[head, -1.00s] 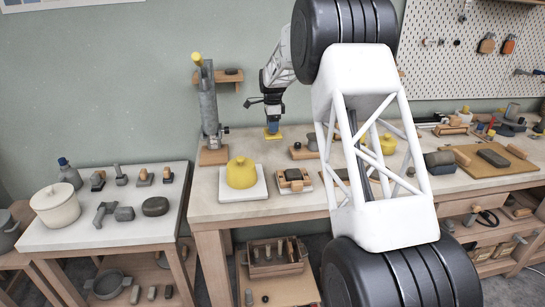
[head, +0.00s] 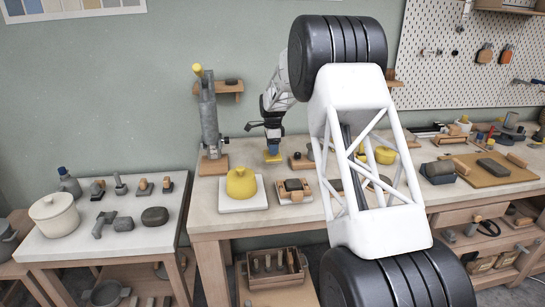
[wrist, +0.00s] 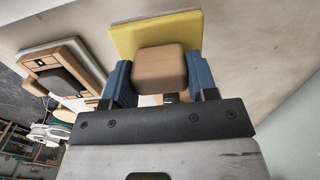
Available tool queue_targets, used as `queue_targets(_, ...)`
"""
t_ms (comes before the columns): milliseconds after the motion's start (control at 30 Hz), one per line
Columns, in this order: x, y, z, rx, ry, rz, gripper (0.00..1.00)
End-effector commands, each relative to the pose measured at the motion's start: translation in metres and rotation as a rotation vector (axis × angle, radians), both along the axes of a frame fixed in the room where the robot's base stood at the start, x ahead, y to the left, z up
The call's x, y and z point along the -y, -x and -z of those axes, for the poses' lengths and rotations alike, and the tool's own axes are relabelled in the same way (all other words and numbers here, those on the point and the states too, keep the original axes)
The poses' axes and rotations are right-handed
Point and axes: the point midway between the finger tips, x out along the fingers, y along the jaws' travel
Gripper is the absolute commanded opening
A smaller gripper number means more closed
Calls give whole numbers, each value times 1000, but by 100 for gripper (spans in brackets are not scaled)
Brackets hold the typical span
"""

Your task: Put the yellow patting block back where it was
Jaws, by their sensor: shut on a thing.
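My gripper (head: 273,147) is at the back of the main worktable, behind and right of a yellow domed piece (head: 241,183). It is shut on the yellow patting block (head: 272,157). In the wrist view, the blue fingers (wrist: 160,80) grip the block's wooden handle (wrist: 160,68) from both sides. The flat yellow plate (wrist: 125,40) lies beyond the handle. In the head view the plate is at or just above the tabletop. I cannot tell whether it touches.
The yellow domed piece sits on a white board (head: 235,207). A wooden tray with a dark block (head: 293,185) stands to its right. A tall grey post on a wooden base (head: 213,165) stands left of the gripper. My white lattice arm link hides the middle of the table.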

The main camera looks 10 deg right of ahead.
Motion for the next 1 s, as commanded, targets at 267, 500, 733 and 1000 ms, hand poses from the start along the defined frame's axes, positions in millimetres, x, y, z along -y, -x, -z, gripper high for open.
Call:
queue_targets(267, 0, 0, 34, -2, 0, 0, 26)
queue_targets(500, 0, 0, 43, 0, 0, 0, 26)
queue_targets(733, 0, 0, 44, 0, 0, 0, 26)
queue_targets(1000, 0, 0, 46, 0, 0, 0, 73)
